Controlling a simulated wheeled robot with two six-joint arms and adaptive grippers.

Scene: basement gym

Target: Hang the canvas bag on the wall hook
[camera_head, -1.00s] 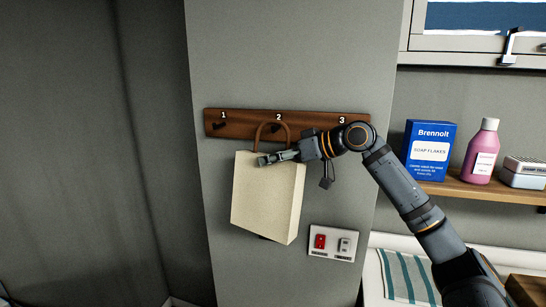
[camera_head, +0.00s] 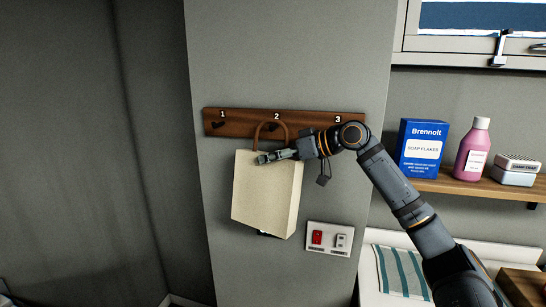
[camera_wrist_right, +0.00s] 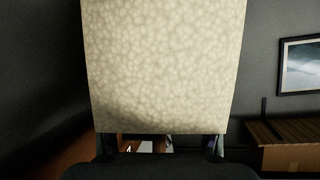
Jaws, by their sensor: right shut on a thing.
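The cream canvas bag (camera_head: 262,205) hangs upright in front of the wall, its brown loop handle (camera_head: 259,128) reaching up over the wooden hook board (camera_head: 240,129). The dark hook under number 2 (camera_head: 274,126) shows within the handle loop; I cannot tell whether the handle rests on it. Hook 1 (camera_head: 218,125) is bare. My right arm hides the hook under number 3. My right gripper (camera_head: 264,158) is shut on the bag near its top edge. In the right wrist view the bag (camera_wrist_right: 165,65) fills the upper middle. My left gripper is not in view.
A switch plate (camera_head: 330,238) is on the wall to the lower right of the bag. A shelf (camera_head: 455,187) at right holds a blue soap box (camera_head: 421,149), a pink bottle (camera_head: 472,150) and stacked pale boxes (camera_head: 515,170). The wall left of the board is clear.

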